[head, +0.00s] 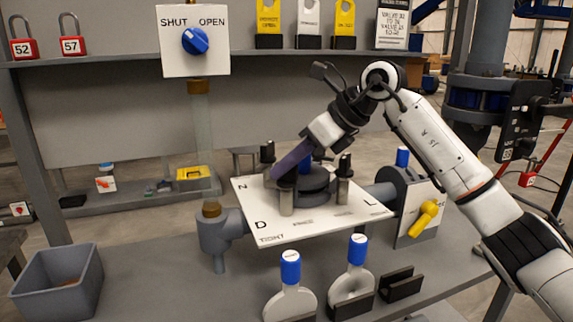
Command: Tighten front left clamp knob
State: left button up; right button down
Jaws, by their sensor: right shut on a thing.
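The filter press is a dark round housing (316,182) on a white plate (330,222) marked with letters. Clamp posts with black knobs stand around it. The front left clamp (286,203) shows as a grey post, its knob mostly hidden by my right gripper (280,176). That gripper reaches in from the upper right, tilted down to the left, and is shut on the front left clamp knob. Two other black knobs show, one at the back left (267,152) and one at the right (344,165). My left gripper is not in view.
Two blue-capped holders (290,268) stand in front of the plate. A valve with a yellow handle (424,218) is at the right, a grey bin (58,285) at the left. A SHUT/OPEN panel (194,62) hangs behind.

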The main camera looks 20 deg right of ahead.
jog(key=shift+m+t+h+b, duration=0.35)
jog(key=shift+m+t+h, duration=0.3)
jog(key=shift+m, duration=0.45)
jog(key=m+t+h+b, duration=0.1)
jog(key=m+h, duration=0.1)
jog(key=m, duration=0.1)
jog(key=shift+m+h, duration=0.25)
jog(key=shift+m, duration=0.05)
jog(key=m+h+b, duration=0.2)
jog(key=m+h, duration=0.2)
jog(key=m, duration=0.1)
jog(key=m+h, duration=0.2)
jog(key=m, duration=0.1)
jog(key=shift+r, duration=0.1)
jog(key=m+g+h, duration=0.1)
jog(key=m+h, duration=0.1)
jog(key=shift+m, duration=0.4)
jog(key=shift+m+g+h, duration=0.3)
jog(key=shift+m+g, duration=0.15)
jog(key=shift+m, duration=0.15)
jog(key=c, duration=1.7)
grip_release()
